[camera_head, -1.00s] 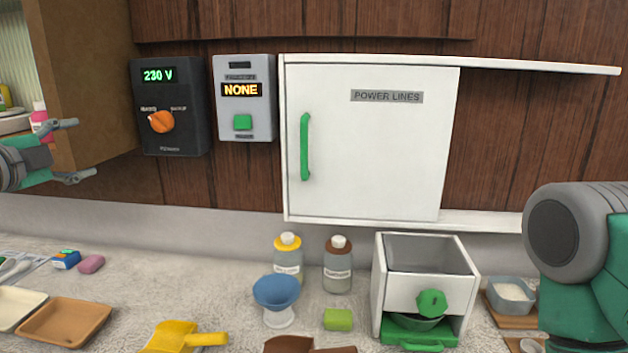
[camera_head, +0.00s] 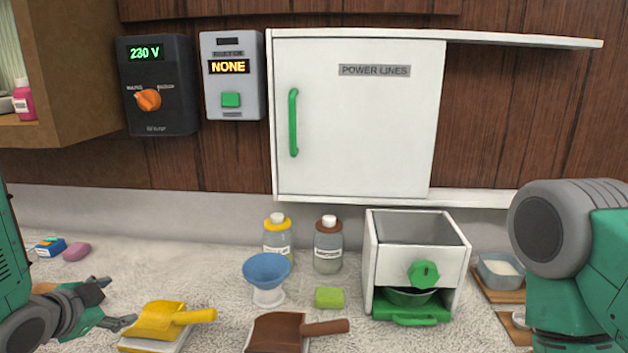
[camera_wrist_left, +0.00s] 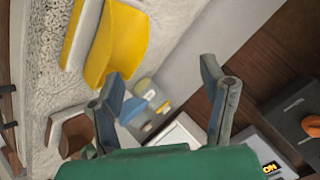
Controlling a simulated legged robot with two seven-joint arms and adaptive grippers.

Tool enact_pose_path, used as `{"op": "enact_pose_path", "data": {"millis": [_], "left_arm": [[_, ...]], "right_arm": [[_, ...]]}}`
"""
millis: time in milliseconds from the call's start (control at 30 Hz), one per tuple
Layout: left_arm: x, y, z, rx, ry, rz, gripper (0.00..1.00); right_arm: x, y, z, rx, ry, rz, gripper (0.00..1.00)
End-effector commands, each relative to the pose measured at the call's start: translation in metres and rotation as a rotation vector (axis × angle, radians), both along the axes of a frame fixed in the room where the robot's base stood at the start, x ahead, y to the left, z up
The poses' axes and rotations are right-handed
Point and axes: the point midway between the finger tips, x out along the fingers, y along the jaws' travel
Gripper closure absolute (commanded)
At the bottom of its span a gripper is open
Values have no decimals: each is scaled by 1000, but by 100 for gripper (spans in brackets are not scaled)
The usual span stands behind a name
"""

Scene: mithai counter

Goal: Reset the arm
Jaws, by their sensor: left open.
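My left gripper (camera_head: 115,304) is open and empty in the head view, low at the left, above the counter and just left of the yellow scoop (camera_head: 165,318). In the left wrist view its two fingers (camera_wrist_left: 165,95) are spread wide with nothing between them. The yellow scoop also shows in that view (camera_wrist_left: 122,45), beyond the fingers. My right arm's green and grey links fill the right side of the head view; the right gripper is out of view.
A blue cup (camera_head: 267,272), two bottles (camera_head: 277,240), a green block (camera_head: 329,298), a white grinder box (camera_head: 385,260) and a brown scoop (camera_head: 275,335) stand on the counter. A white cabinet (camera_head: 360,130) hangs above. An open wooden cupboard (camera_head: 90,75) is upper left.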

Motion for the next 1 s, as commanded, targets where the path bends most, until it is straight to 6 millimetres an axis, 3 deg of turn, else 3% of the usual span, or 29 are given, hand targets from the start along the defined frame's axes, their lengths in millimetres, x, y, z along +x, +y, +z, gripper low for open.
{"op": "enact_pose_path", "data": {"millis": [33, 200, 400, 500, 600, 700, 800, 1000], "left_arm": [[-18, -8, -45, -43, 76, 35, 35], [-88, -34, -153, -181, 309, 190, 35], [-192, -63, -259, -298, 590, 411, 35], [-243, -76, -294, -330, 710, 520, 35], [-283, -85, -315, -347, 799, 608, 35], [-309, -90, -326, -355, 854, 666, 35], [-320, -93, -329, -357, 878, 691, 35], [-321, -93, -328, -358, 880, 694, 35]], "right_arm": [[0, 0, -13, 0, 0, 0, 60], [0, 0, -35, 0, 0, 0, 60], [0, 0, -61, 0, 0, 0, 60], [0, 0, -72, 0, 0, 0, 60], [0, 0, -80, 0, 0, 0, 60], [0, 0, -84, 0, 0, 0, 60], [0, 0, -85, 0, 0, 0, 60], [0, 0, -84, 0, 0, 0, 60]]}}
